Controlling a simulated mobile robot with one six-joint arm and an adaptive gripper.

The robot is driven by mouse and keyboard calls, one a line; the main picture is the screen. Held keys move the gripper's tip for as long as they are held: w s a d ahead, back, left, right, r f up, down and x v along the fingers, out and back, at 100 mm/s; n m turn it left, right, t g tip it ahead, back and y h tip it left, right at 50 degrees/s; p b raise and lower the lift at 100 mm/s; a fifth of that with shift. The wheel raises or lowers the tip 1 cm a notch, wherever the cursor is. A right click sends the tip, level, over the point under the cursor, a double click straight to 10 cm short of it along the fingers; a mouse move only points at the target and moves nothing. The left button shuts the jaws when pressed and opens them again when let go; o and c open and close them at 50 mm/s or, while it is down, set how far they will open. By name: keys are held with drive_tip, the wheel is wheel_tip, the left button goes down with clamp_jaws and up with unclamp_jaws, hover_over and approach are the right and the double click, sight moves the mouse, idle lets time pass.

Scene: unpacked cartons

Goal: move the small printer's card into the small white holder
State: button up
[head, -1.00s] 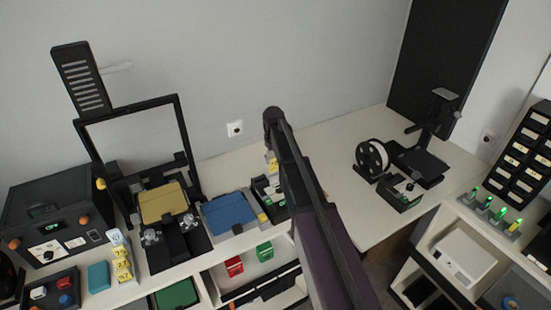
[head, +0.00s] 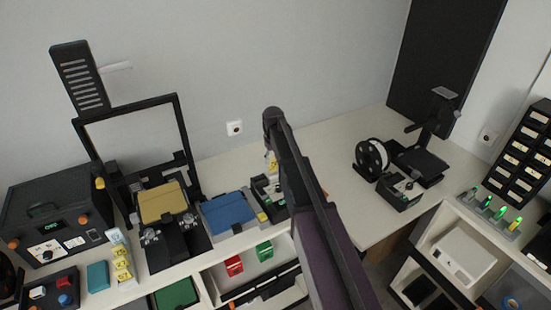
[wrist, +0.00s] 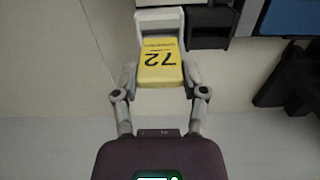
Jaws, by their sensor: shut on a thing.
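The yellow card (wrist: 160,65), printed with 72 that reads upside down, is between the fingers of my gripper (wrist: 160,88) in the wrist view. My gripper is shut on it. The small white holder (wrist: 160,16) is right beyond the card's far edge in the wrist view. I cannot tell whether the card's edge is inside the holder or only in front of it. In the head view, my arm hides most of the gripper, and a bit of yellow card (head: 271,160) shows left of the arm. The small printer (head: 424,160) stands on the right table.
A dark block (wrist: 210,27) stands right beside the holder in the wrist view, with a blue surface (wrist: 291,16) farther right. The table middle (head: 325,150) is clear.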

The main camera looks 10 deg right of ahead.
sight(273, 160)
drive_tip(key=shift+f+b, duration=1.6)
drive_tip(key=shift+f, duration=0.05)
drive_tip(key=o, duration=0.9)
